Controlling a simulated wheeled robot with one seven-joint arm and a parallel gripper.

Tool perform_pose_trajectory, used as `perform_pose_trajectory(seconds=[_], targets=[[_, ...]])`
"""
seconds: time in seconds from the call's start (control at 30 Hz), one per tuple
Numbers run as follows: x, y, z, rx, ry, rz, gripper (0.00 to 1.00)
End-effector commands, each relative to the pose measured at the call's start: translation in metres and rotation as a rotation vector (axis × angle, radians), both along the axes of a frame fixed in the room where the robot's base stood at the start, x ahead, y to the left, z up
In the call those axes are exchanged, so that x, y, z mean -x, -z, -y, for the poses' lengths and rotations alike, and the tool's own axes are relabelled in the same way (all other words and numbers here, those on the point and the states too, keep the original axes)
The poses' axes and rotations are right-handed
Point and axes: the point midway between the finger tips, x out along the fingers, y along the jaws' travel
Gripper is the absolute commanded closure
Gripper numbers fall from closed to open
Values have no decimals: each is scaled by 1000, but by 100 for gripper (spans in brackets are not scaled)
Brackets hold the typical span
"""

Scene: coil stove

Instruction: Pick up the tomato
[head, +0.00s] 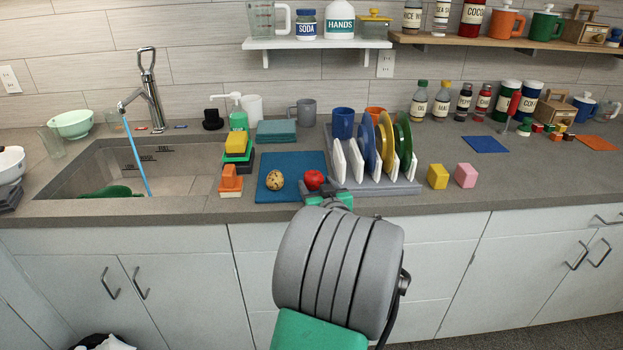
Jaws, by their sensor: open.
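A red tomato (314,180) sits on the right part of a blue mat (262,193) near the counter's front edge. A brown speckled round item (275,180) lies to its left on the same mat. My gripper (322,192) is at the front of the mat, just below and right of the tomato in the picture. My grey wrist hides most of the gripper, so its fingertips are hard to make out. The tomato appears to rest on the mat, and I cannot tell whether the gripper touches it.
A grey dish rack (405,187) with white dividers and colored plates stands close on the right. Stacked sponges (231,178) and the sink (150,165) are to the left. Yellow (438,176) and pink (466,175) blocks stand right of the rack. The counter at the far right front is clear.

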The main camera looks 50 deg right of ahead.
Motion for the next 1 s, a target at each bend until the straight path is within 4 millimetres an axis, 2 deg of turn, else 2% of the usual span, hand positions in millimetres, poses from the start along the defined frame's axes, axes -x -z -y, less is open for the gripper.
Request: perform_pose_trajectory(seconds=[0.03,0.13,0.4,1.0], targets=[[-9,-1,5,-2,-4,0,39],[-20,3,13,-2,-4,-1,39],[-24,4,14,-1,-5,0,41],[-24,3,14,-1,-5,0,90]])
